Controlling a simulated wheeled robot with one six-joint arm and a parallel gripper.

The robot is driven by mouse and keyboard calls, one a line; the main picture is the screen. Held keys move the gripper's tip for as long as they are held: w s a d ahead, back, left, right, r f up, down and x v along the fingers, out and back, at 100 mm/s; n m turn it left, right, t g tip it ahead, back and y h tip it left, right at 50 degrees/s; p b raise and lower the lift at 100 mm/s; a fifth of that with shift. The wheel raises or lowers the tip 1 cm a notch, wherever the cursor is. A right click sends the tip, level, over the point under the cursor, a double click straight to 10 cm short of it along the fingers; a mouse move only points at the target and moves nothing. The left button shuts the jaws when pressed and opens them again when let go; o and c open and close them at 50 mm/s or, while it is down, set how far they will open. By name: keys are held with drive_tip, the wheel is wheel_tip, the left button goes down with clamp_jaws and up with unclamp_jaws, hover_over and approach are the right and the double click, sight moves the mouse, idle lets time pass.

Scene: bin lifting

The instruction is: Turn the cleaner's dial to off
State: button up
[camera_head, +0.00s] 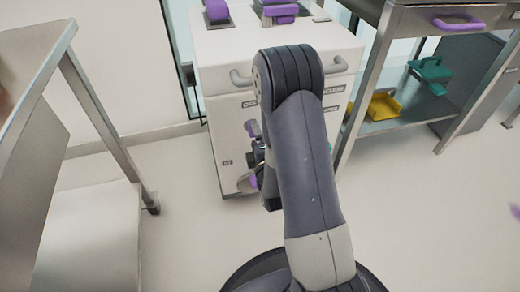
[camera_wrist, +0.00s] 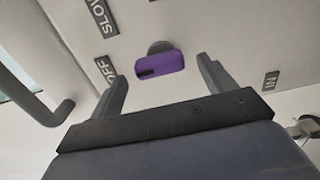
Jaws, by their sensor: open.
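The cleaner (camera_head: 222,85) is a white cabinet beyond my arm in the head view. Its dial is a purple knob (camera_wrist: 170,63) on a grey stem in the wrist view. A dark mark sits at the knob's left end. In the head view my arm hides much of the cleaner's front.
A grey handle (camera_wrist: 45,100) sticks out at left in the wrist view, and another label (camera_wrist: 270,81) is at right. In the head view, a metal table (camera_head: 105,110) stands left and a shelf unit (camera_head: 400,120) with a yellow tray (camera_head: 382,106) stands right.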

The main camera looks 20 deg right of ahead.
drive_tip(key=s, duration=0.8)
drive_tip(key=shift+s, duration=0.3)
drive_tip(key=w, duration=1)
drive_tip(key=shift+w, duration=0.4)
